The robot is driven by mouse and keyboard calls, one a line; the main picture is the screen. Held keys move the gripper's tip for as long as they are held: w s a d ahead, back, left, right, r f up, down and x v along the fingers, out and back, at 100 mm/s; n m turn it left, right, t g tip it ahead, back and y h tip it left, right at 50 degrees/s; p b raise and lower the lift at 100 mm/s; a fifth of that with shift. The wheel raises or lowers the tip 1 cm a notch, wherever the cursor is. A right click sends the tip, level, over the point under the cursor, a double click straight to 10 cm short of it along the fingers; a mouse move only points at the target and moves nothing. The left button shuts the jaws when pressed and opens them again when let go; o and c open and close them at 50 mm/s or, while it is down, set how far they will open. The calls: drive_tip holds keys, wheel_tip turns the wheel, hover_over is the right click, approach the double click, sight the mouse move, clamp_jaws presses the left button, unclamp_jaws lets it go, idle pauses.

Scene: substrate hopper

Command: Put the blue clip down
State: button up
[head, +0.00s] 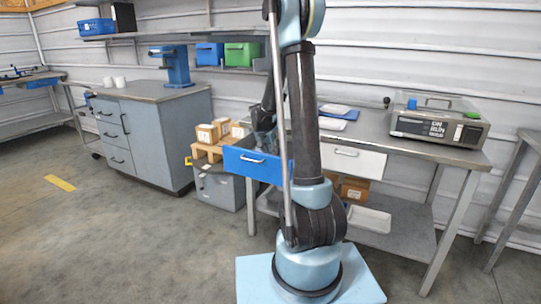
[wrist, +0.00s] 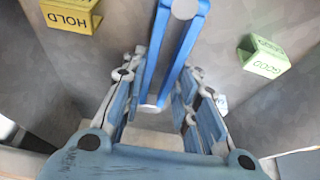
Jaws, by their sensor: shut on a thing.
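My gripper (wrist: 160,108) shows in the wrist view with its fingers shut on a blue clip. The blue clip (wrist: 160,65) is a narrow piece with two long side bars, running away from between the fingertips toward the top edge. Its near end lies between the fingers, which hide part of it. I cannot tell whether its far end touches anything. In the head view my gripper is mostly behind my arm, near the open blue drawer (head: 245,163), and the clip cannot be made out there.
A yellow piece marked HOLD (wrist: 68,16) and a green piece marked GOOD (wrist: 262,58) sit either side against grey surfaces. In the head view, cardboard boxes (head: 207,133) stand left of my arm. A lidded machine (head: 438,122) is on the right bench.

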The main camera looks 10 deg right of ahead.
drive_tip(key=shift+f, duration=0.45)
drive_tip(key=o, duration=1)
drive_tip(key=shift+r, duration=0.1)
